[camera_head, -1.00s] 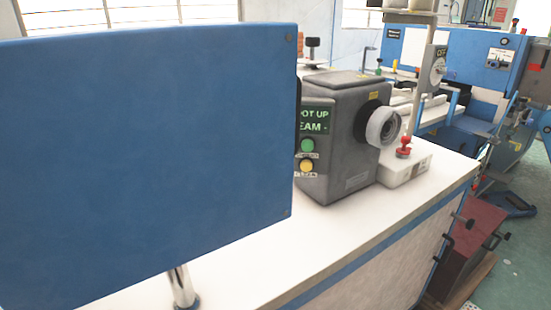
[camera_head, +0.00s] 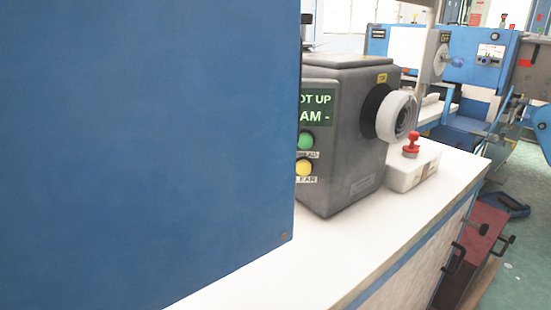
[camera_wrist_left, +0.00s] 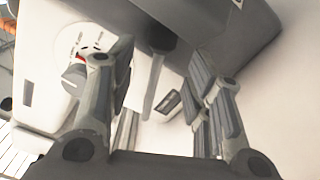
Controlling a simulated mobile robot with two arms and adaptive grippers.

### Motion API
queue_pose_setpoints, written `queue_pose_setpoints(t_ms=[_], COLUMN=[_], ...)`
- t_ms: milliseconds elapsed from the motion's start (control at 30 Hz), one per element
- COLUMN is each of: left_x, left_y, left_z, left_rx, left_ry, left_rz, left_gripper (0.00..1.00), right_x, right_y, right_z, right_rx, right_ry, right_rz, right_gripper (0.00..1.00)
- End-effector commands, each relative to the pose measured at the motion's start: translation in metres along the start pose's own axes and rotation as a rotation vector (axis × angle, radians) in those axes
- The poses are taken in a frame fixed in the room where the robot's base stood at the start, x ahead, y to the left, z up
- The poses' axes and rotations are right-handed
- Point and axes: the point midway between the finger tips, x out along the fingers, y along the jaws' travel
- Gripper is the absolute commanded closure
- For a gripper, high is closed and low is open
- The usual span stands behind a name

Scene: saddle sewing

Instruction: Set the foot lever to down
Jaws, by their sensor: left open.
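My left gripper (camera_wrist_left: 160,58) is open in the left wrist view, with one finger on each side of a slim grey bar (camera_wrist_left: 153,90). The bar hangs from the machine's grey body and may be the foot lever; I cannot tell whether a finger touches it. A small grey piece (camera_wrist_left: 168,105) shows lower between the fingers. In the head view, a grey machine housing (camera_head: 345,155) has a green display (camera_head: 315,108) partly hidden by a blue panel; its visible text reads "OT UP" and "AM -". Neither gripper shows in the head view.
The large blue panel (camera_head: 150,150) blocks the head view's left side. A white handwheel (camera_head: 398,115) juts from the housing. A white box with a red knob (camera_head: 411,146) stands beside it. The white tabletop (camera_head: 385,225) is clear in front. A dial (camera_wrist_left: 75,75) is near the left finger.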

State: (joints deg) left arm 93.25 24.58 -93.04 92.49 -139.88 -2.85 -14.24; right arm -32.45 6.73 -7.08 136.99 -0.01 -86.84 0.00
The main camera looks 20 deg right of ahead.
Motion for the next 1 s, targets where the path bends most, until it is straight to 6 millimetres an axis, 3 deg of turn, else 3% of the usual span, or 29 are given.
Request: queue_pose_setpoints(t_ms=[233, 600, 1000], left_x=[0.029, 0.034, 0.034], left_y=[0.000, 0.001, 0.001], left_z=[0.000, 0.000, 0.000], left_rx=[0.000, -0.002, -0.002], left_ry=[0.000, 0.000, 0.000], left_rz=[0.001, 0.001, 0.002], left_gripper=[0.54, 0.54, 1.00], right_x=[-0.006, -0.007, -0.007], right_y=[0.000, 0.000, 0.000], right_z=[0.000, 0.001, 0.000], right_rx=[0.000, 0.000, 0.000], right_ry=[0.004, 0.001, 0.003], right_rz=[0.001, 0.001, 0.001], right_gripper=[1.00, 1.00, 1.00])
